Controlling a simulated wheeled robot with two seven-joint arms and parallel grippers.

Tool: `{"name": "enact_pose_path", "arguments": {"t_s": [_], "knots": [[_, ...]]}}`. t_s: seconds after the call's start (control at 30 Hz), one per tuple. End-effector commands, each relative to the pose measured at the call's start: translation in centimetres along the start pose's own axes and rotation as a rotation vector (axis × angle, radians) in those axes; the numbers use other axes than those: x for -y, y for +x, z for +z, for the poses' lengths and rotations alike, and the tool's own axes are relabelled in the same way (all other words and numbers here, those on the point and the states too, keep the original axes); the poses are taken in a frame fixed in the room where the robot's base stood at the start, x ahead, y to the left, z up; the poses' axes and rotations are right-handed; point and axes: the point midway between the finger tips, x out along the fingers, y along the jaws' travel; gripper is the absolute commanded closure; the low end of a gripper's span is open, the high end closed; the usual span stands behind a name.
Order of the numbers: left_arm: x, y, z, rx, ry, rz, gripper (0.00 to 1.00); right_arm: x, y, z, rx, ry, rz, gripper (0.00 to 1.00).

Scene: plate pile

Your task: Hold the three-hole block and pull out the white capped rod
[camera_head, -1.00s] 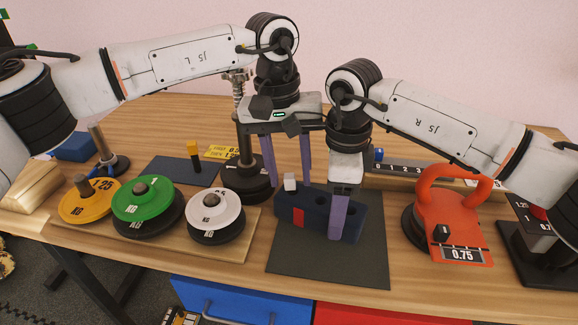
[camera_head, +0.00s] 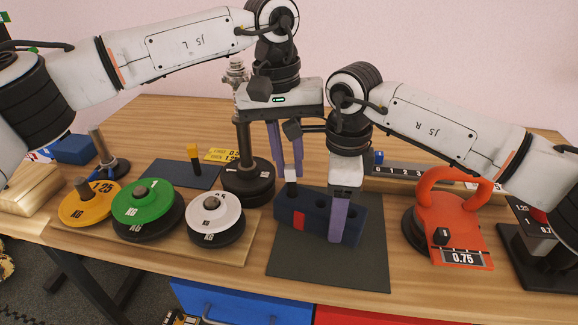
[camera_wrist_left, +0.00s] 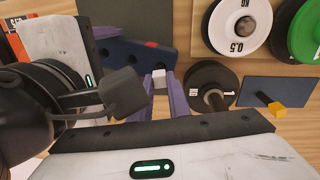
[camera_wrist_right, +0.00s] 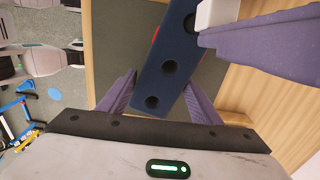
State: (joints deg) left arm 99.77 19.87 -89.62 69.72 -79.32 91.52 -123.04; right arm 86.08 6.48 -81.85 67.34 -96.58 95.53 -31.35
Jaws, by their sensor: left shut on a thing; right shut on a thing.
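The dark blue three-hole block (camera_head: 314,224) with a red patch stands on a dark mat. My right gripper (camera_head: 339,217) is shut across its right part; the right wrist view shows the block (camera_wrist_right: 160,82) between the fingers, with round holes in its top. The white cap (camera_head: 291,175) of the rod is just above the block's left part. My left gripper (camera_head: 288,165) is shut on this cap from above; the left wrist view shows the cap (camera_wrist_left: 159,77) between the fingertips. A short dark piece shows under the cap; how deep the rod sits is hidden.
Yellow (camera_head: 88,207), green (camera_head: 142,199) and white (camera_head: 212,211) weight plates sit on a board at left. A black weight stack (camera_head: 249,185) stands behind. An orange kettlebell-shaped piece (camera_head: 452,220) is at right. My two wrists are close together.

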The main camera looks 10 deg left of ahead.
Motion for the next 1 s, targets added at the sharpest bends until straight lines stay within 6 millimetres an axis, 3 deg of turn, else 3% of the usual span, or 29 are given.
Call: {"name": "enact_pose_path", "arguments": {"t_s": [1.0], "knots": [[-0.6, -4.7, 0.0, -0.001, 0.001, 0.003, 1.0, -0.1, 0.1, 0.0, 0.0, -0.001, 0.002, 0.7]]}}
